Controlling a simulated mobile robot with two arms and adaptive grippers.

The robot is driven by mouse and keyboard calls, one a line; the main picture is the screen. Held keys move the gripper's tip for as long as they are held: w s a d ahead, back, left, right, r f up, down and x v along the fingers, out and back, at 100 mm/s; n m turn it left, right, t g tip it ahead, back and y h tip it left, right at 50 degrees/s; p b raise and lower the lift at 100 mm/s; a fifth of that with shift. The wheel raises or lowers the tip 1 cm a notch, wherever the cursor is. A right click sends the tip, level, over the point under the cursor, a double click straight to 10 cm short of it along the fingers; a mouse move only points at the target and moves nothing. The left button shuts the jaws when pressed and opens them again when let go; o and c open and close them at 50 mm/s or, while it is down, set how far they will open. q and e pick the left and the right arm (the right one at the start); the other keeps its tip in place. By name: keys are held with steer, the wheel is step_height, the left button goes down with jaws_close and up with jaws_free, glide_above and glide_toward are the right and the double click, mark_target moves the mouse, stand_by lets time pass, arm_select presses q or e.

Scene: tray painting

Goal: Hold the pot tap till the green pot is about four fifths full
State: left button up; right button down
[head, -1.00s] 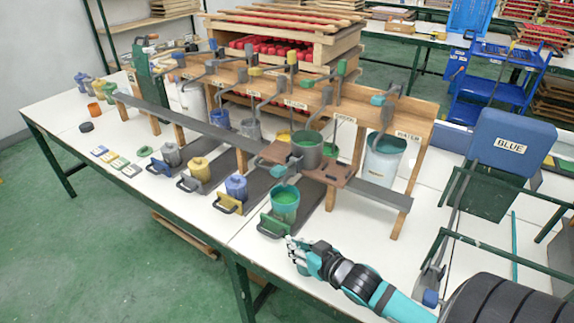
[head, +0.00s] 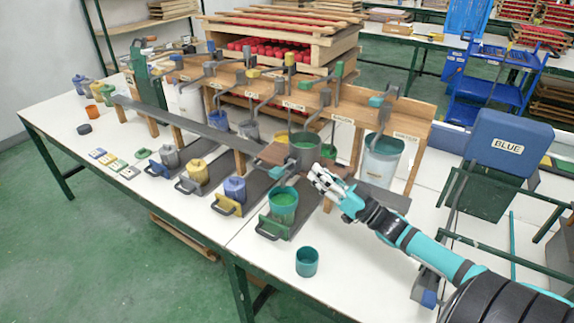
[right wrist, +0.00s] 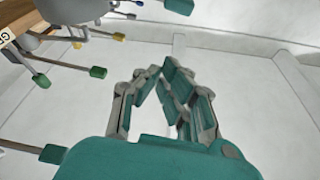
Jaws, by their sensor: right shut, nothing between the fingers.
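A teal bucket (head: 283,213) stands upright on a dark strip behind a green plate with a handle. Green paint shows inside it below the rim; I cannot tell the exact level. I cannot make out which part is the pot tap. My right gripper (head: 320,178) is shut and empty, just right of the grey pot and in front of the holder's right side; contact cannot be told. Its fingers also show in the right wrist view (right wrist: 163,95). My left gripper is not in view.
A teal cup (head: 307,262) stands near the table's front edge. Several taps with coloured handles line the wooden rack (head: 345,102). A pale bucket (head: 382,158) stands under the rack at right. A blue tank (head: 508,142) is farther right. The table front is mostly clear.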

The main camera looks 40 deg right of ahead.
step_height(320, 180, up, 3)
steer(key=p, duration=0.3)
glide_above(287, 165)
steer(key=s+a, duration=0.2)
steer(key=s, duration=0.1)
steer(key=shift+s+a+f, duration=0.15)
steer(key=shift+f, duration=0.8)
steer(key=shift+s+a+f, duration=0.1)
steer(key=shift+a+f, duration=0.05)
steer(key=shift+f, duration=0.75)
